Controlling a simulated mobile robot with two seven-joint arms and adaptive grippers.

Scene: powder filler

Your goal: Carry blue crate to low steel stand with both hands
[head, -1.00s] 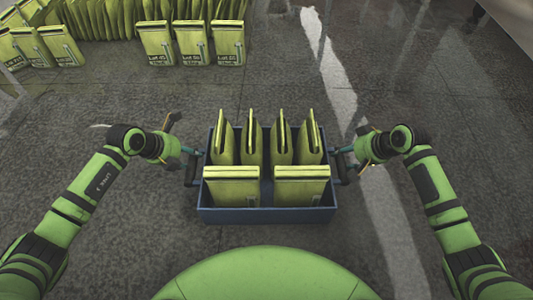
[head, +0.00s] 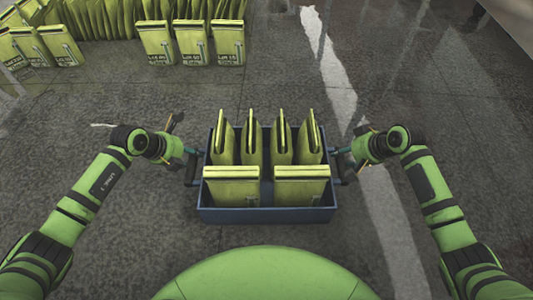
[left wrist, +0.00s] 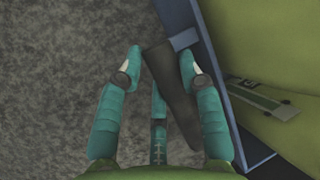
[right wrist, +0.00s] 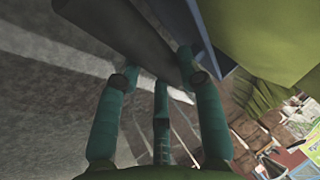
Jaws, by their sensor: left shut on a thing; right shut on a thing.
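The blue crate (head: 266,215) is held level in front of my body in the head view, with several yellow-green bags (head: 253,187) standing in it. My left gripper (head: 191,158) is shut on the dark handle at the crate's left side; the handle (left wrist: 170,90) lies between its teal fingers in the left wrist view. My right gripper (head: 340,160) is shut on the handle at the right side; that handle (right wrist: 140,40) also shows in the right wrist view. I cannot make out the low steel stand in any view.
Rows of yellow-green bags (head: 185,42) stand on the grey floor at the back left. A pale stripe (head: 338,90) runs along the floor right of the crate. A light-coloured edge (head: 510,18) shows at the top right. The floor around the crate looks clear.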

